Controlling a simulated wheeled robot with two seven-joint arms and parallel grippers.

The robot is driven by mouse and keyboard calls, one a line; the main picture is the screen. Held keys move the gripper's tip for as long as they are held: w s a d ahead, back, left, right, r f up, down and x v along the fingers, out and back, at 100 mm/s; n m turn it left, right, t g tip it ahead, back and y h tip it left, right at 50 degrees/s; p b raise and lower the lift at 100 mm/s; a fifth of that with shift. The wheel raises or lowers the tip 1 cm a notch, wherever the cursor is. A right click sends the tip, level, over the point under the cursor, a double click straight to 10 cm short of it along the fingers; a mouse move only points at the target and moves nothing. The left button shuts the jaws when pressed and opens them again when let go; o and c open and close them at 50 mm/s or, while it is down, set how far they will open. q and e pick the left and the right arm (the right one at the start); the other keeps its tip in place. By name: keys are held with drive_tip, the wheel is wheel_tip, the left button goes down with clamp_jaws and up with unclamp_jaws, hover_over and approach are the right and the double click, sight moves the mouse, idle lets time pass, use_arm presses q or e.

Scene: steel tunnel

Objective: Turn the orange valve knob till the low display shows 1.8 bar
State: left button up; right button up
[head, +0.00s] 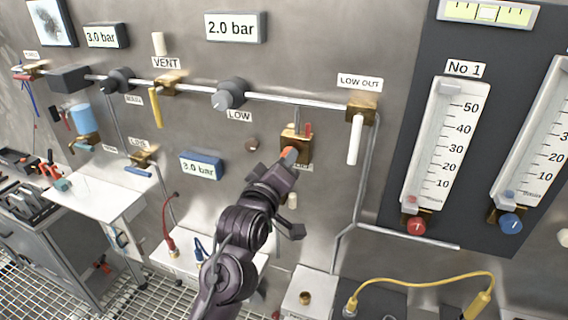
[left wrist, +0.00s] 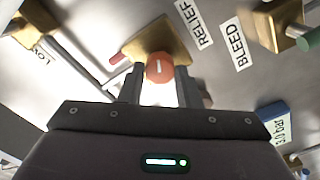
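The orange valve knob (head: 290,155) sits on a brass block (head: 297,141) on the steel wall, under the pipe. In the left wrist view the knob (left wrist: 160,68) shows a white mark on its face, near a RELIEF label. My left gripper (head: 284,163) is at the knob. In the left wrist view its two fingers (left wrist: 160,80) flank the knob closely and look shut on it. A white display (head: 235,27) above the knob marked LOW reads 2.0 bar. My right gripper is not in view.
A grey knob (head: 229,94) sits on the pipe, with a white-handled LOW OUT valve (head: 355,138) to the right. Another display (head: 106,35) reads 3.0 bar; a blue one (head: 201,166) seems to read 3.0 bar. Flow tubes (head: 445,145) stand right; a yellow cable (head: 425,283) lies below.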

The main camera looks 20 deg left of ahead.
use_arm(q)
drive_tip(key=o, duration=0.4)
drive_tip(key=shift+o, duration=0.2)
drive_tip(key=s+b, duration=0.3)
drive_tip(key=s, duration=0.4)
drive_tip(key=shift+s+a, duration=0.15)
drive_tip(key=shift+s, duration=0.25)
